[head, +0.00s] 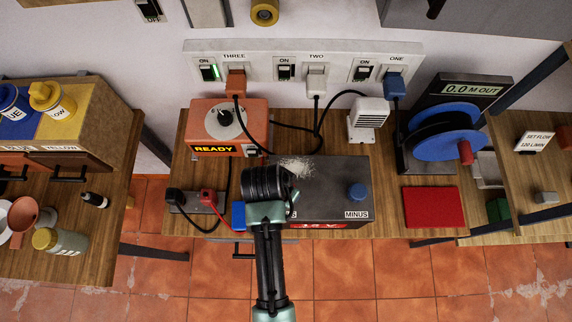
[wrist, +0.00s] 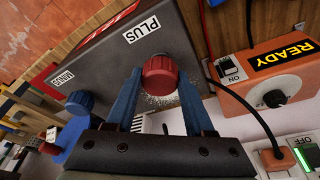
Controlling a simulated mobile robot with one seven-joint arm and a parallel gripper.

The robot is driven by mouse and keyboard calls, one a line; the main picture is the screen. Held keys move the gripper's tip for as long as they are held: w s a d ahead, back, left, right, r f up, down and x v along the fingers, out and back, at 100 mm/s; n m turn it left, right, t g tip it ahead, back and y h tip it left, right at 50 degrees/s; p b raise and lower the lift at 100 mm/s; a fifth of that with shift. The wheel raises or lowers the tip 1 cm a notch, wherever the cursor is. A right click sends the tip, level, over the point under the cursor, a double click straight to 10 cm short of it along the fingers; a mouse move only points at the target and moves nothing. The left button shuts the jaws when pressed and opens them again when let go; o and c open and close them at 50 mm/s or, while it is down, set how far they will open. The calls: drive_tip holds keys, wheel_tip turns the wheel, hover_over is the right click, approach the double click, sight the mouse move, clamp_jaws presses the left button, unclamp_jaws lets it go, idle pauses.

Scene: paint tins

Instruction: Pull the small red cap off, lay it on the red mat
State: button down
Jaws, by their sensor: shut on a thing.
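The small red cap (wrist: 160,76) shows in the wrist view, at the PLUS end of the grey battery (wrist: 135,45), with whitish crust around it. My gripper (wrist: 159,80) has its two blue fingers shut on the cap's sides. I cannot tell whether the cap is still seated on its post. In the head view my wrist hides the cap; the battery (head: 325,180) and a patch of crust show beside it. The red mat (head: 433,207) lies flat and bare on the bench, right of the battery.
A blue cap (head: 357,191) sits at the MINUS end, between my gripper and the mat. A blue reel (head: 447,132) stands behind the mat. An orange charger reading READY (head: 230,127) is at the back left. Red and black clamps (head: 208,197) with cables lie left.

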drive_tip(key=shift+r+p, duration=1.15)
drive_tip(key=shift+r, duration=0.05)
drive_tip(key=shift+r, duration=0.1)
wheel_tip(320, 180, up, 4)
drive_tip(key=p, duration=0.4)
drive_tip(key=shift+f, duration=0.2)
